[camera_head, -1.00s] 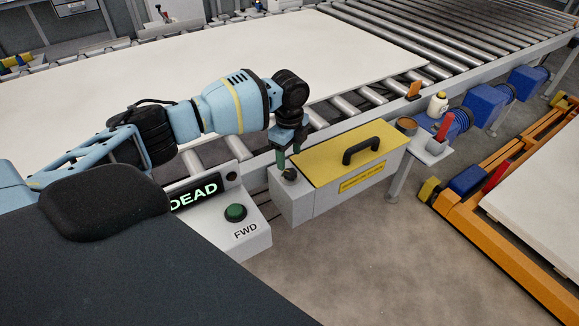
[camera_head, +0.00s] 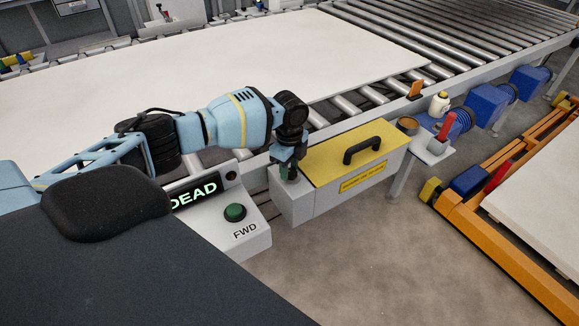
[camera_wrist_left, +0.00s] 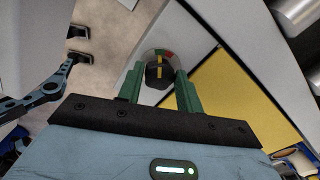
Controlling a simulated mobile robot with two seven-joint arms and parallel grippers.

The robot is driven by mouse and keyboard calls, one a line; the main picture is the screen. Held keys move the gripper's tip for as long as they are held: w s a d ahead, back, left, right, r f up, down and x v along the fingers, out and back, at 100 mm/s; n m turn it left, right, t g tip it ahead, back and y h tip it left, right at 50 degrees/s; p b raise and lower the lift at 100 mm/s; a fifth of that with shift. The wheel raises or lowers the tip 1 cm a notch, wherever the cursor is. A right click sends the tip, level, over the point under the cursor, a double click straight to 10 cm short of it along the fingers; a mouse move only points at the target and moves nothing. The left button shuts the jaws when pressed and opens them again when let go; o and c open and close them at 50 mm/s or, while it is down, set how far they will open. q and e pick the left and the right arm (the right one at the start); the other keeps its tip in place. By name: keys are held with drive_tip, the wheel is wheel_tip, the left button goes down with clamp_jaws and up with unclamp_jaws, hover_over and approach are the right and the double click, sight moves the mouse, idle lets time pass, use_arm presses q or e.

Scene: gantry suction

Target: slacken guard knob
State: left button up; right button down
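The guard (camera_head: 325,165) is a long grey box with a yellow top, a black handle (camera_head: 365,149) and a yellow label. Its dark knob (camera_wrist_left: 158,72) has a yellow stripe and sits on a round plate with a red mark. In the head view the knob is mostly hidden by my left gripper (camera_head: 288,172), which points down over the box's near left end. In the left wrist view the left gripper's green fingers (camera_wrist_left: 160,84) are apart, one on each side of the knob, with gaps visible. My right gripper is not in view.
A control box (camera_head: 218,222) with a DEAD display and a green FWD button (camera_head: 235,212) stands left of the guard. The roller conveyor (camera_head: 470,50) with a large pale sheet (camera_head: 200,75) runs behind. A small shelf (camera_head: 432,150) with a red-handled item is to the right.

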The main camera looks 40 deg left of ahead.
use_arm(q)
drive_tip(key=shift+c, duration=1.1)
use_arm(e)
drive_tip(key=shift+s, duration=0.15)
use_arm(q)
drive_tip(key=shift+n, duration=0.3)
drive_tip(key=n+p, duration=0.1)
drive_tip(key=n, duration=0.1)
drive_tip(key=shift+r+n+p, duration=0.15)
drive_tip(key=shift+n+p, duration=0.2)
drive_tip(key=shift+n, duration=0.05)
drive_tip(key=shift+s+n+p, duration=0.1)
drive_tip(key=shift+n+p, duration=0.55)
drive_tip(key=shift+n, duration=1.35)
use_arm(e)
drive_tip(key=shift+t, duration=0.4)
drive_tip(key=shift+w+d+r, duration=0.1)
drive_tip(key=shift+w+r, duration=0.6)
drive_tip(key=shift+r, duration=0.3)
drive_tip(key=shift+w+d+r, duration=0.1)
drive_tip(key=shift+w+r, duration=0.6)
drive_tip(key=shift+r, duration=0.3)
use_arm(q)
drive_tip(key=o, duration=1)
